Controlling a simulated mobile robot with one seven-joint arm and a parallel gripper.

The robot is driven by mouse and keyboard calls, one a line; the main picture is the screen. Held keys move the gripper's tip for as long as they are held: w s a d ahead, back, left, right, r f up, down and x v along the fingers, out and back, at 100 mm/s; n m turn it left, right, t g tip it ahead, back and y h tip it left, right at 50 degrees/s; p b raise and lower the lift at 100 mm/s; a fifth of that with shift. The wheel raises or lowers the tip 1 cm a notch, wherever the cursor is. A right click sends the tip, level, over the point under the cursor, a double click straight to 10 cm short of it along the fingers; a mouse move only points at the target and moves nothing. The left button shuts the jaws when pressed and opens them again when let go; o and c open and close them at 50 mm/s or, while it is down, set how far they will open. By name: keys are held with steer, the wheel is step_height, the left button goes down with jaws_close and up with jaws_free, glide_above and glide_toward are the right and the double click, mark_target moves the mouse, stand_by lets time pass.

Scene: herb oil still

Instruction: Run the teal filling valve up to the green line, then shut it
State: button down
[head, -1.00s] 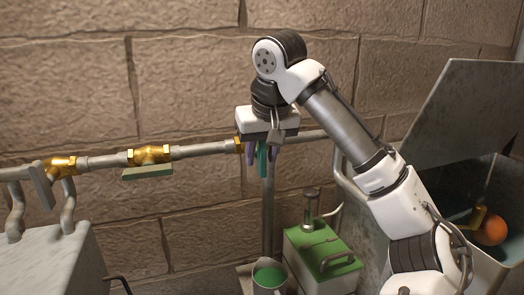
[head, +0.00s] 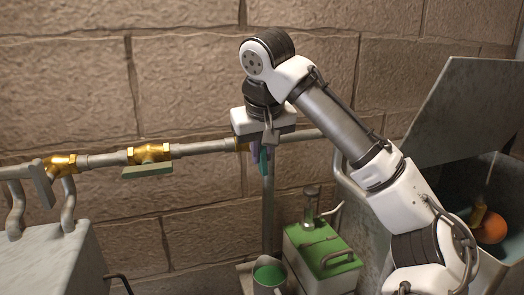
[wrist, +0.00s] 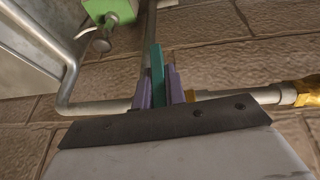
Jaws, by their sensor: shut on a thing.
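The teal valve handle (head: 264,161) hangs below the pipe in the head view, above a grey pot (head: 267,288). My gripper (head: 261,156) points down with its purple fingers around the handle. In the wrist view the teal handle (wrist: 156,62) stands between the two purple fingers of my gripper (wrist: 159,88), which is shut on it. The pot shows a green surface (head: 270,274) inside its rim. I cannot make out a separate green line in either view. The valve body is mostly hidden by my gripper.
The pipe (head: 205,149) runs along the stone wall, with a second brass valve with a green handle (head: 147,171) at left. A green box (head: 320,260) stands right of the pot. An open grey bin (head: 400,240) at right holds an orange ball (head: 491,228).

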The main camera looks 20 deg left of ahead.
steer(key=t+h, duration=0.1)
steer(key=h, duration=0.1)
steer(key=n+t+h, duration=0.1)
steer(key=t+h, duration=0.1)
steer(key=shift+s+a+t, duration=0.1)
steer(key=shift+a+t, duration=0.1)
steer(key=shift+t, duration=0.1)
steer(key=shift+h, duration=0.3)
stand_by(0.3)
steer(key=c, duration=1.5)
jaws_free()
steer(key=shift+o, duration=0.2)
steer(key=shift+r, duration=0.15)
